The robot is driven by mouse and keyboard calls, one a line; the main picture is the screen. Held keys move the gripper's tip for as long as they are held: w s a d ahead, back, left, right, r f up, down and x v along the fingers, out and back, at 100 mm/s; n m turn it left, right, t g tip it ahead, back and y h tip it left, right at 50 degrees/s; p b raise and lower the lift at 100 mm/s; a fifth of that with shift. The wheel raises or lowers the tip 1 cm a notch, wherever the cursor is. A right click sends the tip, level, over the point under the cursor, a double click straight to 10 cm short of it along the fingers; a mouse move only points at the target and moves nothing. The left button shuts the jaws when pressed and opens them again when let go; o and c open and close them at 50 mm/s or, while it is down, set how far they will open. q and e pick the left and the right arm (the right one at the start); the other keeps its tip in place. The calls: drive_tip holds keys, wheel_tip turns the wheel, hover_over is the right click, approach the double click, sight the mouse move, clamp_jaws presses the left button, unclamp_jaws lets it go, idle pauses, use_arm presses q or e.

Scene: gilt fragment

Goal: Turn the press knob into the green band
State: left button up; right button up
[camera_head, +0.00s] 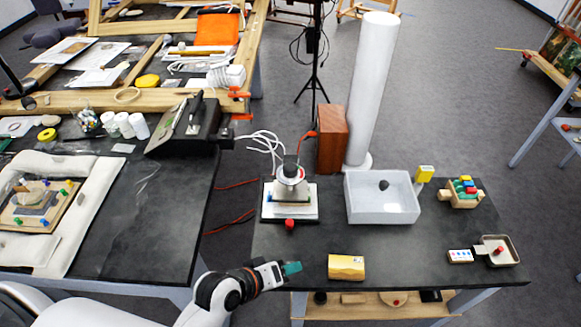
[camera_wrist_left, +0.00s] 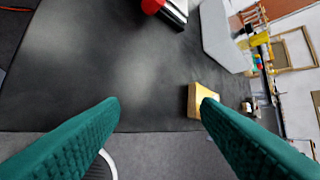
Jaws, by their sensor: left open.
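The press (camera_head: 291,190) stands at the left of the right-hand table, with a pale base and a dark upper part. Its red knob (camera_head: 289,224) sticks out at the front edge of the base. The knob also shows at the top edge of the left wrist view (camera_wrist_left: 152,6). I cannot make out a green band on it. My left gripper (camera_head: 291,268) is at the table's front edge, in front of the knob and apart from it. In the left wrist view its green fingers (camera_wrist_left: 160,102) are spread with nothing between them. My right gripper is not in view.
A gold block (camera_head: 346,267) lies right of my left gripper. A white basin (camera_head: 382,208) holding a dark lump stands behind it. A small tray (camera_head: 513,242), a white box (camera_head: 460,256) and a wooden rack (camera_head: 461,198) are farther right. Bare tabletop lies between knob and gripper.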

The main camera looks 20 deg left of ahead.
use_arm(q)
drive_tip(key=w+r+n+t, duration=0.1)
drive_tip(key=w+d+r+n+t, duration=0.1)
drive_tip(key=n, duration=0.1)
drive_tip(key=w+d+r+n+t+h, duration=0.1)
drive_tip(key=w+n, duration=0.1)
drive_tip(key=shift+w+d, duration=0.1)
drive_tip(key=shift+d, duration=0.1)
drive_tip(key=w+r+n+t+y, duration=0.1)
drive_tip(key=w+r+n+t, duration=0.35)
drive_tip(key=n, duration=0.65)
drive_tip(key=n+t+y, duration=0.2)
drive_tip(key=n+y, duration=0.5)
drive_tip(key=n, duration=0.9)
approach(289, 175)
drive_tip(key=shift+m, duration=0.3)
drive_tip(key=w, duration=0.4)
drive_tip(key=w+a+p, duration=0.1)
drive_tip(key=w, duration=0.7)
drive_tip(key=shift+a+f, duration=0.15)
drive_tip(key=shift+a, duration=0.05)
drive_tip(key=shift+s, duration=0.1)
drive_tip(key=c, duration=1)
drive_tip(key=shift+t, duration=0.25)
